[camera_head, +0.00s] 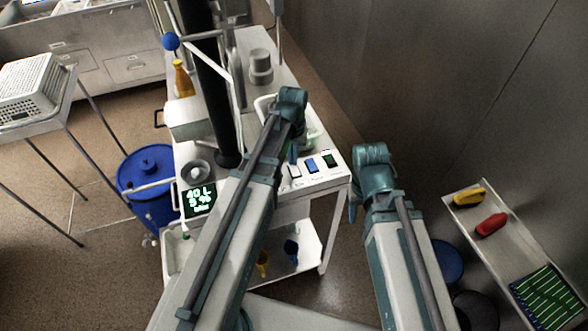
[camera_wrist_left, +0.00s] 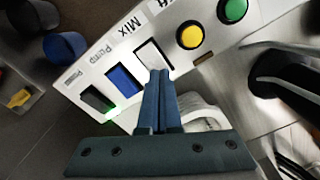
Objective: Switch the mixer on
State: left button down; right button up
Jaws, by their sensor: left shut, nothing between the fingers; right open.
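In the head view, a control panel on the cart's front edge carries a white rocker switch (camera_head: 295,171), a blue one (camera_head: 312,165) and a dark green one (camera_head: 329,160). In the left wrist view, the white switch (camera_wrist_left: 154,55) lines up with the label MIX, and the blue switch (camera_wrist_left: 124,78) with the label Pump. My left gripper (camera_wrist_left: 158,73) is shut and empty, its tips at the lower edge of the white switch; I cannot tell whether they touch. It also shows in the head view (camera_head: 293,154). My right gripper (camera_head: 353,208) is open, right of the cart, its fingers partly hidden.
A yellow button (camera_wrist_left: 190,35) and a green button (camera_wrist_left: 233,9) sit beside the switches. A lit display (camera_head: 200,201) is at the panel's left. A blue drum (camera_head: 145,170) stands left of the cart. A shelf (camera_head: 510,255) with yellow and red items is at right.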

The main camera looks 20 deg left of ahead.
pick_arm(q)
jog(key=shift+f+b, duration=0.45)
notch_tip(320, 180, up, 7)
jog(key=p, duration=0.7)
jog(key=shift+r, duration=0.15)
dwell(0.4)
jog(key=s+d+f+m+b, duration=0.2)
jog(key=s+d+f+b, duration=0.3)
jog(key=s, duration=0.2)
jog(key=s+d+f+m+y+b, duration=0.1)
jog(key=s+d+f+m+b, duration=0.1)
jog(key=s+d+f+b, duration=0.3)
jog(key=shift+s+d+f+m, duration=0.25)
jog(key=shift+s+f+m, duration=0.1)
jog(key=shift+s, duration=0.8)
